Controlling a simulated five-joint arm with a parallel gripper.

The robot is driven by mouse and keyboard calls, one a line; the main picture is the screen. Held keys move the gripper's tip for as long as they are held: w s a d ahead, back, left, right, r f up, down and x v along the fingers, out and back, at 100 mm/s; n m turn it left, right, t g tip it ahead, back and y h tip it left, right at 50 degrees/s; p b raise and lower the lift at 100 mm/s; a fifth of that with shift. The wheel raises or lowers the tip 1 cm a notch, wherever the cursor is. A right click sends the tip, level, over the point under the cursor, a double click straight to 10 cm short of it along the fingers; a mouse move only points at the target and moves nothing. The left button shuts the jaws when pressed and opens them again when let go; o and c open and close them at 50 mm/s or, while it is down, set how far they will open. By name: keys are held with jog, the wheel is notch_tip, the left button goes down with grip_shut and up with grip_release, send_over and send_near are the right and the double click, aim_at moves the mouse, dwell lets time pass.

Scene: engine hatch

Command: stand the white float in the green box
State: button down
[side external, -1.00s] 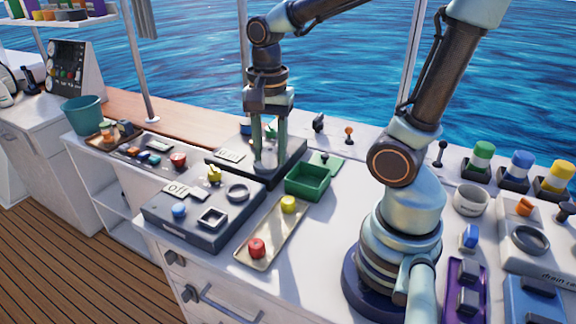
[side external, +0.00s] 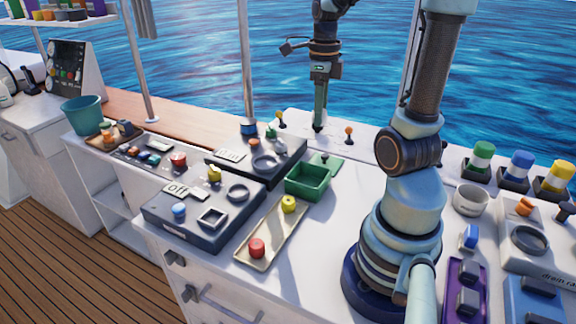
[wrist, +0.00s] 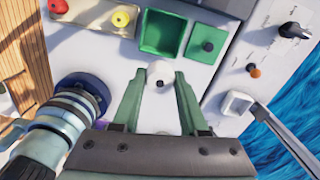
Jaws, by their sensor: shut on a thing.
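The white float (wrist: 160,73) is between the fingertips of my gripper (wrist: 158,78) in the wrist view, with a small dark spot at its near side. My gripper is shut on it. In the side view my gripper (side external: 319,118) points down behind the green box, near the back ledge. I cannot make out the float there. The open green box (side external: 308,180) stands on the white counter and looks empty. It also shows in the wrist view (wrist: 162,33), beyond the float and apart from it.
A green plate with a dark knob (side external: 325,160) adjoins the box. A tan tray (side external: 270,232) holds a red piece (side external: 256,248) and a yellow piece (side external: 288,204). Dark panels (side external: 200,222) lie left. An orange-topped lever (side external: 349,134) stands on the back ledge.

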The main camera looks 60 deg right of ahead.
notch_tip(320, 180, down, 20)
jog(key=shift+r, duration=0.2)
dwell(0.4)
jog(key=shift+c, duration=2.2)
grip_release()
jog(key=shift+f, duration=0.15)
notch_tip(320, 180, up, 12)
jog(key=w+a+r+n+t, duration=0.2)
jog(key=a+r+n, duration=0.4)
jog(key=n, duration=1.1)
jog(key=w+a+r+n+t, duration=0.2)
jog(key=a+r+n, duration=0.4)
jog(key=a+n, duration=0.8)
jog(key=n+t, duration=0.1)
jog(key=n, duration=0.2)
jog(key=shift+w+a+t, duration=0.25)
jog(key=shift+w+t, duration=0.05)
jog(key=shift+w, duration=0.05)
